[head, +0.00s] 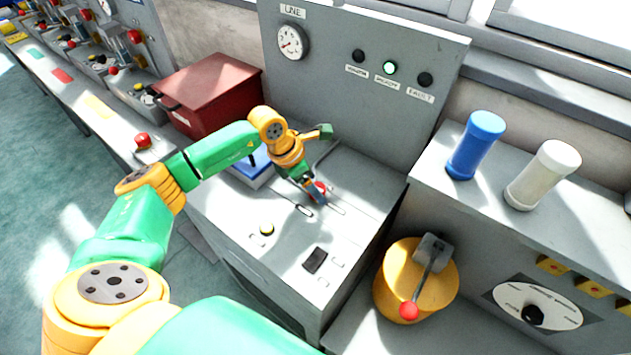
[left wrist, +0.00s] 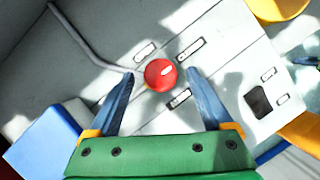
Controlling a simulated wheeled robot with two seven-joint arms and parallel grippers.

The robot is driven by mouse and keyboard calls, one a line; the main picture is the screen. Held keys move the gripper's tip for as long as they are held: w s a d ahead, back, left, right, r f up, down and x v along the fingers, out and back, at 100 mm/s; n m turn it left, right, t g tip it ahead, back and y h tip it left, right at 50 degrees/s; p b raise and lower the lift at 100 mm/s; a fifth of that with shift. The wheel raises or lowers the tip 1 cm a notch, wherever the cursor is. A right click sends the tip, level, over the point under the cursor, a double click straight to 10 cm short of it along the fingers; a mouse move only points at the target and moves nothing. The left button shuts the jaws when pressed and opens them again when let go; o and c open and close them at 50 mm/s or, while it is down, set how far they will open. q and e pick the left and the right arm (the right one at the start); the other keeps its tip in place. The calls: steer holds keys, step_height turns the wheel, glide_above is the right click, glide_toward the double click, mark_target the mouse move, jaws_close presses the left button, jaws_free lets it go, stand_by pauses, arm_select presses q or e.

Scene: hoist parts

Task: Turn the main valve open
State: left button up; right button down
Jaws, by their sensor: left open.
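A red round knob (left wrist: 160,75) with a white mark sits on the grey console top, among small labels. In the head view only part of the red knob (head: 320,187) shows, behind my left gripper (head: 315,194). My left gripper (left wrist: 162,77) is open, with its two blue fingers on either side of the knob. I cannot tell whether they touch it. No label readable here names the main valve. My right gripper is not in view.
The console's upright panel holds a gauge (head: 291,42) and a lit green lamp (head: 389,68). A dark red box (head: 210,90) stands to the left. A yellow drum with a red-tipped lever (head: 410,310) and a dial (head: 535,305) are at the right.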

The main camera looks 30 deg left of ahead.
arm_select(q)
steer(key=shift+w+d+f, duration=0.15)
steer(key=shift+w+f, duration=0.05)
steer(key=shift+f, duration=0.35)
steer(key=shift+s+r, duration=0.1)
steer(key=c, duration=0.4)
jaws_close()
